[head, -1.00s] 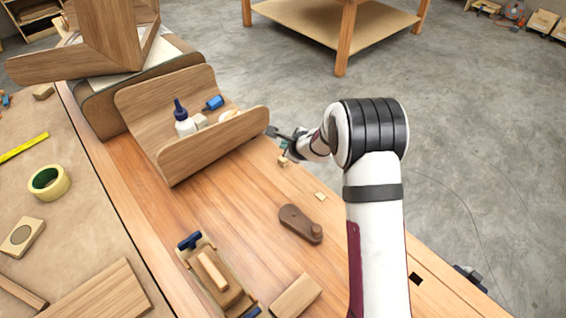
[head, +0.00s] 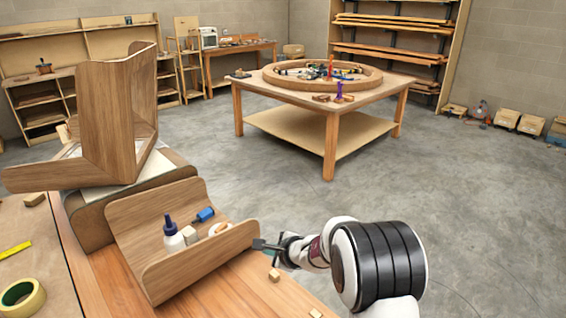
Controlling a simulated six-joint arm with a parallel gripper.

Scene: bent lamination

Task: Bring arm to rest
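My arm rises at the lower right of the head view, and its wrist bends left toward the bench. My gripper (head: 262,245) is at the right end of the bent wooden tray (head: 195,265), beside or against its front wall. The fingers are small and seen edge-on, so I cannot tell whether they are open or shut. The tray holds a white bottle with a dark blue cap (head: 173,237), a blue cylinder (head: 204,215), a pale block (head: 189,235) and a pale round piece (head: 220,229).
A bent wooden form (head: 118,115) stands on a curved mould behind the tray. A small wood block (head: 274,275) lies on the bench (head: 240,292) near my gripper. A yellow-green tape roll (head: 22,297) is at lower left. A table (head: 330,106) stands beyond open floor.

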